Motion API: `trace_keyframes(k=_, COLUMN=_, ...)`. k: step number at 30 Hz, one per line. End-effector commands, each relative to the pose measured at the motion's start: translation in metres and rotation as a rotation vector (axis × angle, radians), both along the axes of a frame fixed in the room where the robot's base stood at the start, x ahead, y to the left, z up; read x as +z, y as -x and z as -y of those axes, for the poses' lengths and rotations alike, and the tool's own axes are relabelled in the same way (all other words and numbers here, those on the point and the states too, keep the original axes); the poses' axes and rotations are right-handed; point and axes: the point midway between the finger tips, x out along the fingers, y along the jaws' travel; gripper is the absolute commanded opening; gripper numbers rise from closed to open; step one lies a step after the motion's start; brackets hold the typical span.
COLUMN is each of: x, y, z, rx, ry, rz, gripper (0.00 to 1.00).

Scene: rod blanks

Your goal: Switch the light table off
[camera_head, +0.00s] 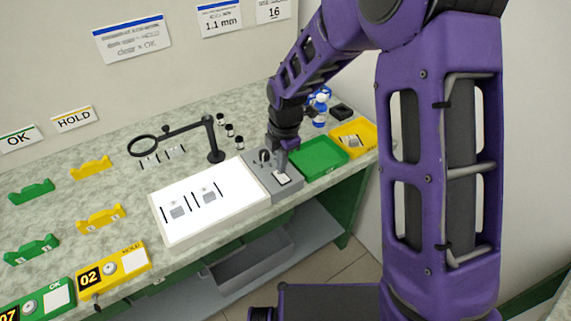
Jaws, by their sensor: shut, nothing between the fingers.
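The light table (176,232) lies on the bench with its top panel bright white. Several dark rods and small grey pieces lie on the lit panel. A grey control box (262,185) adjoins its right end and carries a dark knob (264,156) and a pale rocker or plate (284,179). My gripper (283,170) is shut and empty, pointing down over the control box close to the pale plate. I cannot tell whether the fingertips touch it.
A green tray (325,166) and a yellow tray (367,136) stand just right of the control box. A magnifier on an arm (143,146), small dark bottles (229,130) and a blue-white bottle (320,112) stand behind. Green and yellow rests and labelled boxes are at left.

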Motion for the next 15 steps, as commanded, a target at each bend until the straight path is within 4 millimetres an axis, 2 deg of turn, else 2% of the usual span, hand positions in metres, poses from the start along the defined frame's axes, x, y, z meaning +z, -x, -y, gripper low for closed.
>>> trace_keyframes(k=1, x=0.012, y=0.001, z=-0.004, rx=0.001, ry=0.0, rz=0.001, gripper=0.0)
trace_keyframes(k=2, x=0.015, y=0.001, z=-0.005, rx=0.001, ry=0.0, rz=0.001, gripper=0.0)
trace_keyframes(k=9, x=0.069, y=0.006, z=-0.001, rx=-0.003, ry=-0.002, rz=0.006, gripper=0.0)
trace_keyframes(k=15, x=0.099, y=0.009, z=0.001, rx=-0.001, ry=0.0, rz=0.002, gripper=0.0)
